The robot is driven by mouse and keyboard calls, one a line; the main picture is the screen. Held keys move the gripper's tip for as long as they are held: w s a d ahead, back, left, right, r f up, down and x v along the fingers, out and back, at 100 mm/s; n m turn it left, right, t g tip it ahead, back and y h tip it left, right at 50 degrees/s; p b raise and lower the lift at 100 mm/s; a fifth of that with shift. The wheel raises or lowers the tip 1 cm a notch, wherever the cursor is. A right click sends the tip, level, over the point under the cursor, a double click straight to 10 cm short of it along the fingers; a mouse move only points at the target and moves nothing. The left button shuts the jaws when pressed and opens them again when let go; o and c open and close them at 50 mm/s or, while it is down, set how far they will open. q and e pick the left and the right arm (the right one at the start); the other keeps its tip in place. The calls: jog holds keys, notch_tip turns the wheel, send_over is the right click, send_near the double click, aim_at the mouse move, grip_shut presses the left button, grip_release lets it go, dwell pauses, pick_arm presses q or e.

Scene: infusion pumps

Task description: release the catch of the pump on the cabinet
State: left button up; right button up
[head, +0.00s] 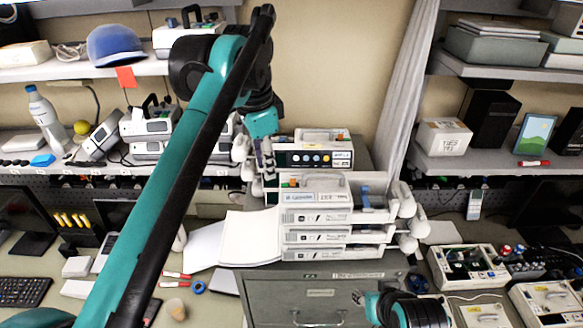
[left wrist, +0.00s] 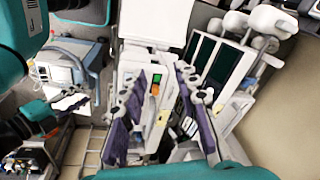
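A stack of white pumps (head: 315,217) stands on the grey cabinet (head: 262,285) in the middle of the head view. The upper front pump has a handle on top and small orange and green parts at its left end. A pump (left wrist: 156,88) with an orange and a green part also shows in the left wrist view. My left gripper (head: 262,158) is by the upper left end of the stack, pointing down. In the left wrist view its two dark fingers (left wrist: 162,118) are spread, with white pump housing visible between them. I cannot make out the catch or any contact.
Shelves with pumps and boxes line both sides. Open equipment trays (head: 468,265) lie at the right.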

aim_at(291, 179)
pick_arm(q)
jog(key=d+m, duration=0.1)
jog(key=d, duration=0.1)
jog(key=w+d+r+m+g, duration=0.1)
jog(key=m, duration=0.1)
jog(key=w+d+r+m+g, duration=0.1)
jog(key=d+m, duration=0.1)
jog(key=shift+d+r, duration=0.25)
jog(key=shift+d, duration=0.1)
jog(key=shift+s+a+f+b, duration=0.1)
jog(key=shift+f+b, duration=0.15)
jog(key=shift+f, duration=1.65)
jog(key=shift+s+f+b, duration=0.1)
jog(key=shift+f+b, duration=0.1)
jog(key=shift+f, duration=1.7)
jog(key=shift+w, duration=0.1)
grip_shut()
